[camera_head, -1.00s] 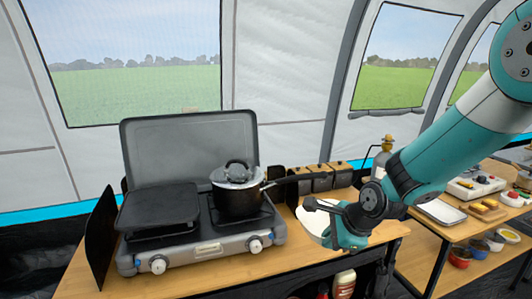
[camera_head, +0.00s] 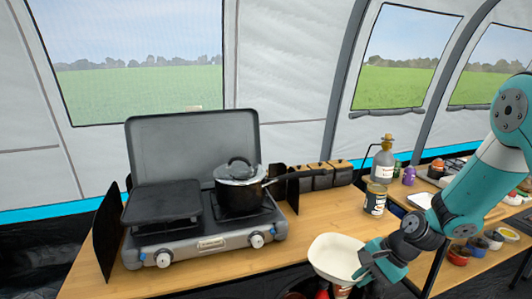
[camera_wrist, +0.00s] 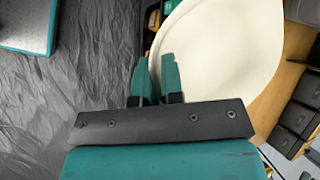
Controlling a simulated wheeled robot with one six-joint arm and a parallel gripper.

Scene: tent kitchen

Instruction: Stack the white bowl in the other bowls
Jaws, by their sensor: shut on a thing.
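The white bowl (camera_head: 335,252) is near the front right edge of the wooden table, its open side up and slightly tilted. My gripper (camera_head: 364,272) is shut on its right rim. In the wrist view, the bowl (camera_wrist: 222,50) fills the upper right, with the teal fingers (camera_wrist: 157,84) pinching its edge. Several small bowls stand on the lower shelf at the right, among them a red one (camera_head: 459,257) and a blue one (camera_head: 478,249). My arm partly covers that area, and their insides are hard to make out.
The wooden table (camera_head: 300,240) carries a camping stove (camera_head: 205,243) with a black pot (camera_head: 240,196). A jar (camera_head: 375,200) and a glass bottle (camera_head: 383,165) stand at its right end. A second table with food and trays (camera_head: 420,201) stands farther right.

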